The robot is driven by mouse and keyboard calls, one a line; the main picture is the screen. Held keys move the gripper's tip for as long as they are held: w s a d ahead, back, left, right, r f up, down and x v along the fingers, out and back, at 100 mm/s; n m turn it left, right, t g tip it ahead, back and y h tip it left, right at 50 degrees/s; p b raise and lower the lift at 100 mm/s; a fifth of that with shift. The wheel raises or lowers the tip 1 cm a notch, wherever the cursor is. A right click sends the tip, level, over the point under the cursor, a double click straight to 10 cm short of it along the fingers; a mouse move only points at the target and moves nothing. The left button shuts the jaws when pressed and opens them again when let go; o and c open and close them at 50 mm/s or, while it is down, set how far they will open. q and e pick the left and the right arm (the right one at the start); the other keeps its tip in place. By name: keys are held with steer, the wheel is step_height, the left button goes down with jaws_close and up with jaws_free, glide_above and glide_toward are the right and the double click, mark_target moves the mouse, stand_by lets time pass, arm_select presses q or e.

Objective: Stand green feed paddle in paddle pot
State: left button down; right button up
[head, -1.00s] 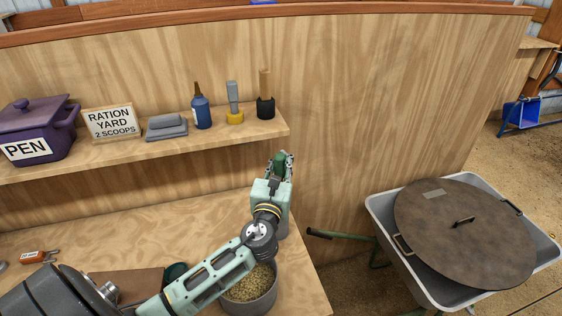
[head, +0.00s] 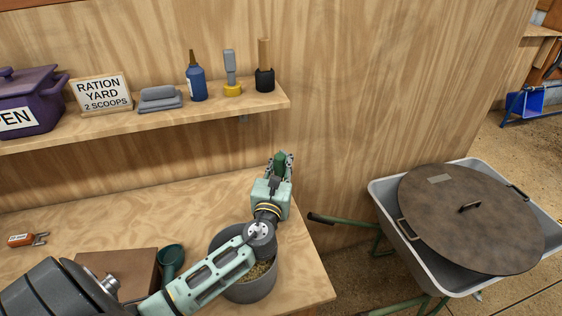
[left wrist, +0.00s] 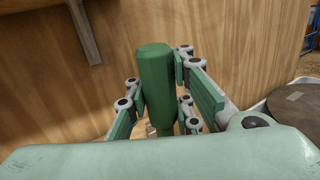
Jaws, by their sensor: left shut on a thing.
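I cannot tell which one is the paddle pot. My right gripper is not in view.
A lidded wheelbarrow (head: 405,245) stands right of the bench (head: 120,215).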

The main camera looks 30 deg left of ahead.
arm_select(q)
steer(key=shift+f, duration=0.3)
steer(key=c, duration=1.5)
jaws_free()
steer(key=shift+o, duration=0.5)
steer(key=shift+o, duration=1)
